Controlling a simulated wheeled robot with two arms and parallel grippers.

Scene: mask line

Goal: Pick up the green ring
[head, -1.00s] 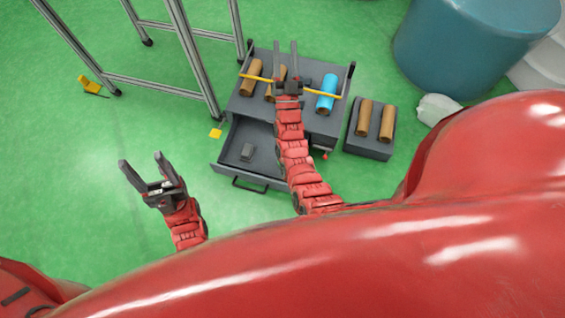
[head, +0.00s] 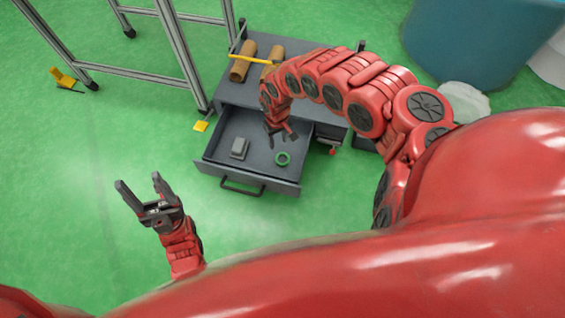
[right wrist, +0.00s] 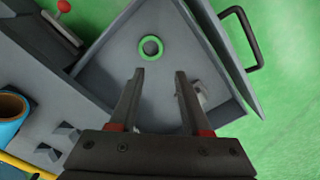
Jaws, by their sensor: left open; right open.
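The green ring (head: 283,159) lies flat in the open grey drawer (head: 212,147), near its right side in the head view. In the right wrist view the ring (right wrist: 150,48) lies ahead of my right fingertips, apart from them. My right gripper (head: 283,140) points down over the drawer, partly hidden by its own arm; its two fingers (right wrist: 156,75) are spread and empty in the right wrist view. My left gripper (head: 139,190) is open and empty over the green floor, left of the drawer.
A small grey block (head: 239,148) lies in the drawer left of the ring. The drawer has a dark front handle (head: 242,188). A red-knobbed lever (right wrist: 64,8) stands beside the drawer. Brown rolls (head: 242,62) lie on the cabinet top. A metal frame (head: 178,55) stands behind left.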

